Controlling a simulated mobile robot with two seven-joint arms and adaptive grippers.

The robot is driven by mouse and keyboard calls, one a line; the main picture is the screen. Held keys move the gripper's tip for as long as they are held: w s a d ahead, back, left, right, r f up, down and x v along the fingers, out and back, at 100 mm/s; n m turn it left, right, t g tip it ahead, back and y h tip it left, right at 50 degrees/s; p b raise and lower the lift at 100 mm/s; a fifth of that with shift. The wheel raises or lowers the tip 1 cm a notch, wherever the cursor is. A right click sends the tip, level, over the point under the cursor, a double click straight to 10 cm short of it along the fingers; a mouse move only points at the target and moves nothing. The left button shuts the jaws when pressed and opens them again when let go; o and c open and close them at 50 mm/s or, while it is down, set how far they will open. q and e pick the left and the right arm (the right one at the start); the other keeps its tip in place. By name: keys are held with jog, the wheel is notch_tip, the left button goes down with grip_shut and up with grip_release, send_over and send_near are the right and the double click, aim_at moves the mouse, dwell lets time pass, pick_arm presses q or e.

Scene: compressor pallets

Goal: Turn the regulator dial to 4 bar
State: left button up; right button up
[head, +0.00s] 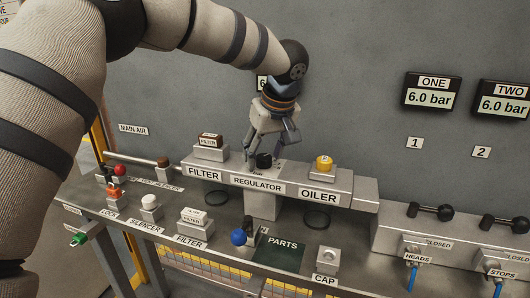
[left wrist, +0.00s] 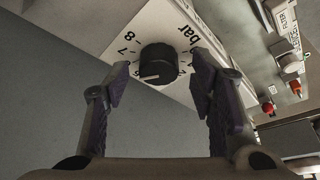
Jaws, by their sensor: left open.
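The regulator dial (head: 264,160) is a black round knob on top of the grey block labelled REGULATOR. It also shows in the left wrist view (left wrist: 158,63), on a pale plate with black numbers, of which 8, 7 and "bar" are readable. A pale mark on the knob points toward lower left; the number there is not clear. My left gripper (head: 268,148) comes down from above, over the dial. In the left wrist view its open fingers (left wrist: 159,82) stand on either side of the knob, apart from it. My right gripper is not in view.
The FILTER label (head: 202,173) and the OILER block with a yellow cap (head: 323,162) flank the regulator. A blue-knobbed part (head: 239,237) stands in front. Wall displays ONE (head: 431,92) and TWO (head: 504,99) read 6.0 bar. Black-handled valves are at the right.

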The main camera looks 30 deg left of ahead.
pick_arm(q)
jog(key=shift+w, duration=0.1)
jog(key=c, duration=1.2)
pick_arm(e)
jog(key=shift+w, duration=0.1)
pick_arm(q)
jog(key=shift+o, duration=0.3)
jog(key=shift+f+n, duration=0.1)
jog(key=shift+n, duration=0.2)
jog(key=shift+w+f+n+g, duration=0.1)
jog(key=shift+n+g, duration=0.5)
jog(key=shift+n, duration=0.5)
jog(key=n+g+b, duration=0.1)
jog(key=n, duration=0.2)
jog(key=shift+w+f+n, duration=0.1)
jog(key=shift+n, duration=0.2)
jog(key=n+g+b, duration=0.1)
jog(key=n, duration=0.2)
jog(key=shift+n+g+b, duration=0.35)
jog(key=shift+n+g, duration=0.05)
jog(key=shift+n+b, duration=0.35)
jog(key=shift+n, duration=0.35)
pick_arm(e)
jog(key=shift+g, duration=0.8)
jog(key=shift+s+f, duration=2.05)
pick_arm(q)
jog(key=shift+r+g, duration=0.2)
jog(key=shift+g, duration=0.1)
